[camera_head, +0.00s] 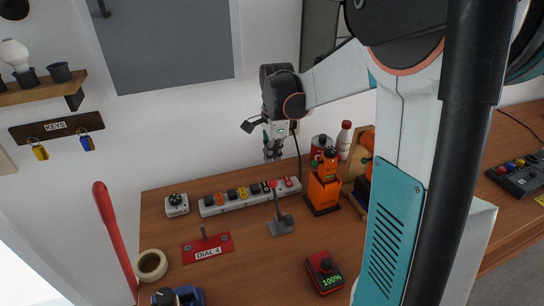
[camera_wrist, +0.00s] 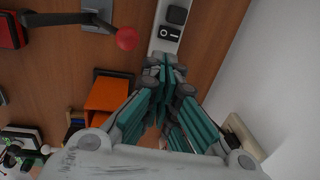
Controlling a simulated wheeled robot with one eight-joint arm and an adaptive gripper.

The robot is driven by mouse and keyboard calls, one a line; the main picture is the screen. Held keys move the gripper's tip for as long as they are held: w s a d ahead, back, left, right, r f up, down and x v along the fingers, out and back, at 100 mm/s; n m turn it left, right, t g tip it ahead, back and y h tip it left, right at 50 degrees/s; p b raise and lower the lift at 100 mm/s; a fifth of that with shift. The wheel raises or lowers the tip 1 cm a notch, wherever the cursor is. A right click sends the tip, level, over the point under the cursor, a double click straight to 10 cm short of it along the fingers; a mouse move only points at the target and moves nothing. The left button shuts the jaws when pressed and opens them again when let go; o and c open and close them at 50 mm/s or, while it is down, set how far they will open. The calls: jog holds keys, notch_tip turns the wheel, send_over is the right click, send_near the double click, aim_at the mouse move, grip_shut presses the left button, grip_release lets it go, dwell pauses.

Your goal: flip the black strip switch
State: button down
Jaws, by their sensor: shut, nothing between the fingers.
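A white power strip (camera_head: 247,201) lies along the back of the wooden table against the wall, with several coloured switches and sockets in a row. A black switch (camera_head: 255,189) shows right of its middle. In the wrist view, part of the strip (camera_wrist: 158,46) shows at the top, with a dark square piece (camera_wrist: 177,15) and a black piece with a white mark (camera_wrist: 170,34) on it. My gripper (camera_head: 273,157) is shut and empty, pointing down above the strip's right part. In the wrist view its fingertips (camera_wrist: 166,72) overlap the strip's near end; contact cannot be told.
A lever with a red knob (camera_wrist: 127,38) stands in front of the strip. An orange machine (camera_head: 323,187) stands to the right, with bottles (camera_head: 344,140) behind it. A red DIAL 4 plate (camera_head: 207,248) and a 100% display (camera_head: 325,272) lie nearer.

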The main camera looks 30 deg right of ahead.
aim_at(265, 187)
jog(key=p, duration=0.2)
jog(key=w+t+p, duration=0.1)
jog(key=p, duration=0.1)
jog(key=shift+d+r, duration=0.2)
jog(key=shift+r, duration=0.1)
jog(key=shift+w+f, duration=0.1)
jog(key=shift+f, duration=0.1)
jog(key=b+x, duration=0.3)
jog(key=x, duration=1)
jog(key=shift+d+f, duration=0.2)
jog(key=shift+f, duration=0.2)
